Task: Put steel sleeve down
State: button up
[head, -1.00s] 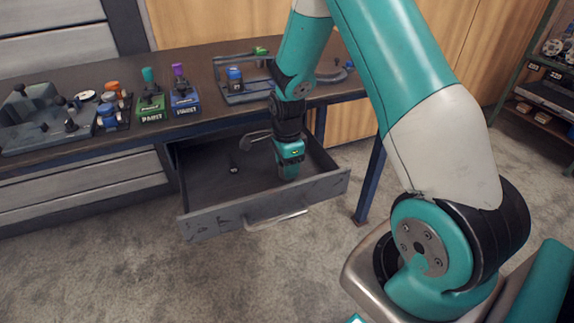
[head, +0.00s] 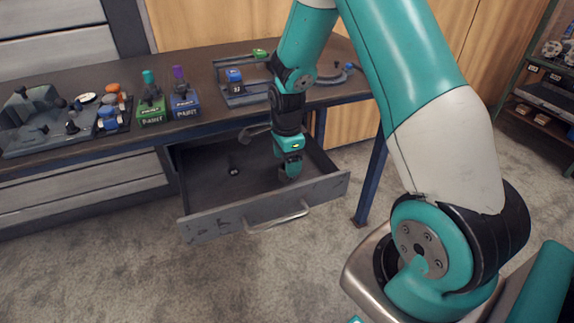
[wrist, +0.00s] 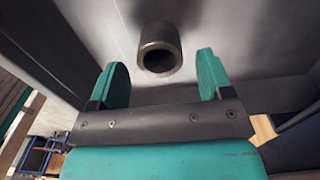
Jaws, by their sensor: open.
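The steel sleeve (wrist: 159,50), a short dark grey metal tube with an open end, shows in the wrist view just beyond the fingertips. It is in the drawer, apart from the fingers. My gripper (wrist: 164,75) is open, with one teal finger on each side of the view and nothing between them. In the head view my gripper (head: 290,172) points down into the right part of the open drawer (head: 220,227). There the sleeve is mostly hidden or too small to make out clearly.
A small dark and white item (head: 234,171) lies in the drawer, left of my gripper. The drawer walls stand close around. The drawer's left half is mostly bare.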

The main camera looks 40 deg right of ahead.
notch_tip(320, 180, up, 9)
jog(key=s+a+r+n+y, duration=0.1)
jog(key=s+a+r+n, duration=0.25)
jog(key=a+n, duration=0.25)
jog(key=s+a+r+n+y, duration=0.1)
jog(key=s+a+r+n, duration=0.2)
jog(key=a+r+n, duration=0.25)
jog(key=s+a+r+n+y, duration=0.1)
jog(key=s+a+r+n, duration=0.1)
jog(key=s+a+n, duration=0.3)
jog(key=s+a+r+n+y, duration=0.1)
jog(key=s+a+r+n, duration=0.2)
jog(key=s+a+n, duration=0.3)
jog(key=s+n+p, duration=0.1)
jog(key=s+n, duration=0.4)
jog(key=n, duration=0.1)
jog(key=shift+r, duration=0.15)
jog(key=shift+w, duration=0.1)
